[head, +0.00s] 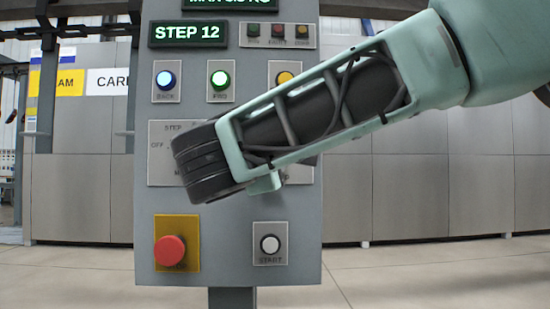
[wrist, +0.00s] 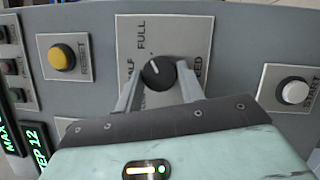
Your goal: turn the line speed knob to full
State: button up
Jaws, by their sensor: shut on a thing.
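The line speed knob (wrist: 158,73) is a round black dial with a white pointer mark, on a light plate marked FULL, HALF and SPEED in the wrist view. The mark points up and slightly left in that view, towards the FULL side. My gripper (wrist: 157,78) has one grey finger on each side of the knob and is shut on it. In the head view my wrist covers the knob and much of its plate (head: 165,135), and the fingers are hidden.
A display (head: 188,33) reads STEP 12.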

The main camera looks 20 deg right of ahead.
jog(key=o, duration=1)
jog(key=shift+c, duration=0.2)
jog(key=v, duration=1.7)
jog(key=shift+s, duration=0.2)
jog(key=shift+a+f, duration=0.1)
